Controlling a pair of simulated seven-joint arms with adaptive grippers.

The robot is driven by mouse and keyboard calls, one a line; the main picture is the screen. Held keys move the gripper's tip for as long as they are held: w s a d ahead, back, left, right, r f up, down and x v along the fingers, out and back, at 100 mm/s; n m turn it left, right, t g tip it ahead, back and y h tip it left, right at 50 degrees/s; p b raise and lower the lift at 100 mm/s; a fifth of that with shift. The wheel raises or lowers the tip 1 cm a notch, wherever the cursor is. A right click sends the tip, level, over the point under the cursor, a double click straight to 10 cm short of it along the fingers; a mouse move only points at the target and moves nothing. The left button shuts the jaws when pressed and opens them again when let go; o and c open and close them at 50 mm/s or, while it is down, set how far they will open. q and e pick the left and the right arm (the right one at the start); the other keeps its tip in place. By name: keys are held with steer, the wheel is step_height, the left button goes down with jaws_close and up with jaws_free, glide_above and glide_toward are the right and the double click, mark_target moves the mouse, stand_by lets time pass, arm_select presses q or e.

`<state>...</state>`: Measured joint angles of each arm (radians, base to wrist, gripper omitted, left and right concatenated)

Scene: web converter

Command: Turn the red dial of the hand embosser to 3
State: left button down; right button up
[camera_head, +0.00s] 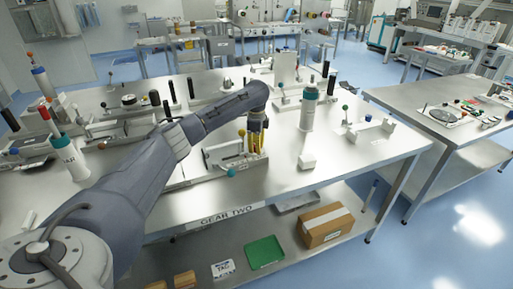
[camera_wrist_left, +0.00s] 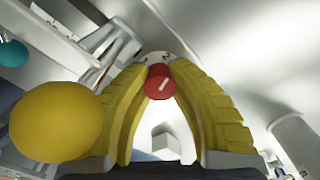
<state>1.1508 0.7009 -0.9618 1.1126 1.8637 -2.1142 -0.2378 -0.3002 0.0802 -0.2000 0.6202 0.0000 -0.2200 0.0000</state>
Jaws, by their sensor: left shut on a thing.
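The red dial (camera_wrist_left: 160,84) shows in the left wrist view between the tips of my yellow-padded fingers. A short pale mark runs slantwise on its face; I cannot read any numbers around it. My left gripper (camera_head: 255,147) points down at the right end of a pale metal device on the table, which appears to be the hand embosser (camera_head: 222,154). The gripper is shut on the dial, which the fingers hide in the head view. A yellow ball knob (camera_wrist_left: 55,121) stands close beside the left finger. My right gripper is not in view.
A teal ball (camera_head: 231,172) sits at the device's front. Other fixtures crowd the left and back. Bare table lies around the block.

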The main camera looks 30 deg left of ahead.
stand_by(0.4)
arm_select(q)
steer(key=c, duration=1.1)
jaws_free()
steer(key=shift+o, duration=0.2)
step_height(320, 180, up, 12)
steer(key=shift+r, duration=0.1)
